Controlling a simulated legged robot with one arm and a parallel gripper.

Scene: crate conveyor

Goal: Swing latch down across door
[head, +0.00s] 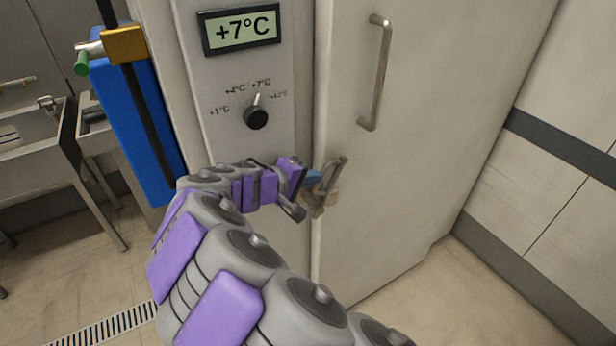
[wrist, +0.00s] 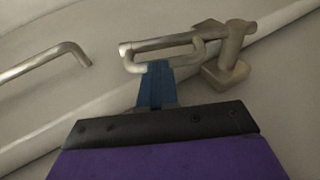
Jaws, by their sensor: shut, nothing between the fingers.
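The latch (head: 334,171) is a metal loop near the door's left edge, pivoted on a small bracket (head: 325,200). It points up, slanting a little right, toward the door handle. The door (head: 450,100) is pale and looks closed. My gripper (head: 314,179) has blue fingers, shut with nothing held, at the left side of the latch. In the wrist view the latch loop (wrist: 150,44) extends left from its bracket (wrist: 229,65). The blue fingertips (wrist: 157,68) overlap the loop's near bar; I cannot tell if they touch it. My arm hides the area below left.
A long handle (head: 381,75) stands on the door above the latch. The panel left of the door has a +7°C display (head: 241,30) and a dial (head: 256,117). A blue panel (head: 135,125) and steel sinks (head: 30,130) stand left. Floor is clear at right.

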